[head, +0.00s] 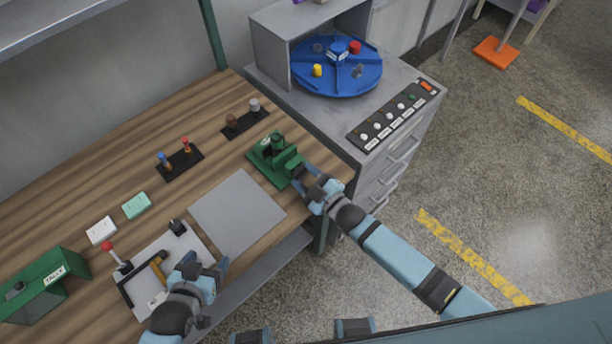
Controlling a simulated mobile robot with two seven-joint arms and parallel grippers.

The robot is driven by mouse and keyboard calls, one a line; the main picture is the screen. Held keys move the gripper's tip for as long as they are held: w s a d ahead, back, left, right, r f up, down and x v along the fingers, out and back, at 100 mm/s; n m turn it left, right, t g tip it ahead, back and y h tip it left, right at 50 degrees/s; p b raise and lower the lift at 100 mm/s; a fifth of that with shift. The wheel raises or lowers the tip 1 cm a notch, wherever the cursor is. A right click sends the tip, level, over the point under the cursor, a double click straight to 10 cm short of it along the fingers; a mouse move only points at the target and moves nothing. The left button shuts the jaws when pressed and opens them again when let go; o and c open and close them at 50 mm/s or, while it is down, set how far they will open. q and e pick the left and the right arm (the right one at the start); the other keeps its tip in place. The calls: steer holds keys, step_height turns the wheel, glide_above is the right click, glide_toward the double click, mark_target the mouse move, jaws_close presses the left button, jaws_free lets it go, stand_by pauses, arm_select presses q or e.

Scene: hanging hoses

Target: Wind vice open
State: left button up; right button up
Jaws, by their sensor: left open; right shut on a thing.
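The green vice (274,161) stands near the right end of the wooden bench. Its front end points toward my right gripper. My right gripper (308,178) is shut on the vice's handle at that front end; the fingers hide most of the handle. The size of the jaw gap is too small to tell. My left gripper (207,266) is open and empty, over the right edge of a light board near the bench's front edge.
A grey mat (237,213) lies left of the vice. A red-knobbed lever (114,255) stands on the board's left. A black base with blue and red levers (180,161), a switch panel (396,114) and a blue turntable (337,77) lie beyond. A green housing (45,284) is at far left.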

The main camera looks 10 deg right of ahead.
arm_select(q)
steer(key=shift+f, duration=0.15)
arm_select(e)
steer(key=shift+n, duration=1)
steer(key=o, duration=0.9)
arm_select(q)
steer(key=shift+r, duration=0.3)
arm_select(e)
steer(key=shift+s+d, duration=0.25)
steer(key=shift+s, duration=0.15)
arm_select(q)
steer(key=r+p, duration=0.1)
steer(key=p, duration=0.1)
steer(key=r+p, duration=0.2)
steer(key=shift+a+r, duration=0.15)
steer(key=shift+a, duration=0.2)
steer(key=shift+s, duration=0.15)
arm_select(e)
steer(key=shift+v, duration=6.5)
